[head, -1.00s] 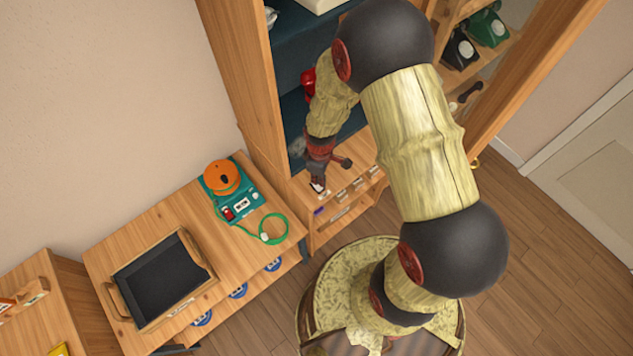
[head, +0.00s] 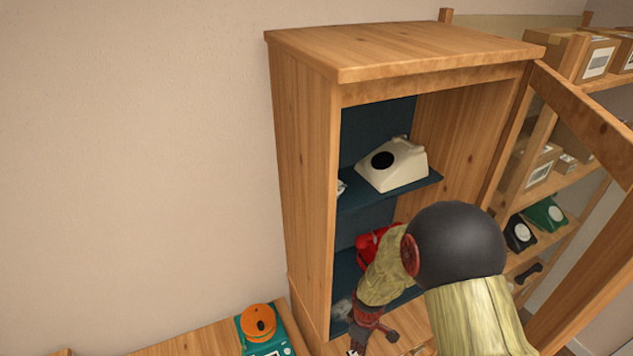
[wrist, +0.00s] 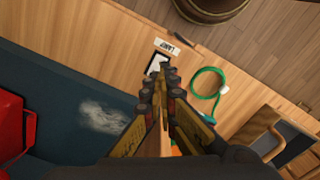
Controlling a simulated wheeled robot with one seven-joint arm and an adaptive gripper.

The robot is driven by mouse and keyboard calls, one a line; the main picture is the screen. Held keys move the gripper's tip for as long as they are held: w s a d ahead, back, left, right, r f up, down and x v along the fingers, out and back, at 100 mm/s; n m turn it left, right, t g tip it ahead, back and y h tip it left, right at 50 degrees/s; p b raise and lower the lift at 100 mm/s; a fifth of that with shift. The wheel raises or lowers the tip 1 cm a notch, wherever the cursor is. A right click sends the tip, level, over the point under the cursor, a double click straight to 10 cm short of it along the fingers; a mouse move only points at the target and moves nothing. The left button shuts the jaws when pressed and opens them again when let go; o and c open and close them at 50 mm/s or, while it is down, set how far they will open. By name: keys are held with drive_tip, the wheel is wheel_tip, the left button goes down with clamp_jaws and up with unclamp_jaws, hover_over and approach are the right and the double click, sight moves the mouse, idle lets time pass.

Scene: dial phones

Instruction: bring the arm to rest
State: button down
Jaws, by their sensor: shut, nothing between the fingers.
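My gripper (wrist: 161,88) is shut and empty in the wrist view, its dark fingers together above the wooden ledge at the cabinet's front. In the head view my gripper (head: 358,342) is low at the open front of the wooden cabinet (head: 305,160), partly cut off by the bottom edge. My arm bends down from the black joint, in front of the lower shelf. A red phone (head: 372,248) stands on that shelf behind my arm, partly hidden. Its red side also shows in the wrist view (wrist: 12,125).
A cream phone (head: 393,165) stands on the upper shelf. The glass door (head: 590,120) stands open to the right. A teal device with an orange top (head: 258,322) sits on the side table. A green cord (wrist: 208,85) and a wooden-handled tray (wrist: 268,135) show in the wrist view.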

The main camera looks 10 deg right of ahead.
drive_tip(key=shift+s+m, duration=0.15)
drive_tip(key=shift+m, duration=0.15)
drive_tip(key=s+r+m+t+b, duration=0.2)
drive_tip(key=s+r+m+b, duration=0.1)
drive_tip(key=r, duration=0.7)
drive_tip(key=s+r+m+t+b, duration=0.1)
drive_tip(key=s+r+m+b, duration=0.2)
drive_tip(key=s+r, duration=0.3)
drive_tip(key=s+r+m+t+b, duration=0.2)
drive_tip(key=s+r+b, duration=0.2)
drive_tip(key=r, duration=1)
drive_tip(key=shift+s+a+r+m+t, duration=0.2)
drive_tip(key=shift+s+m+t, duration=0.1)
drive_tip(key=shift+s+m, duration=0.1)
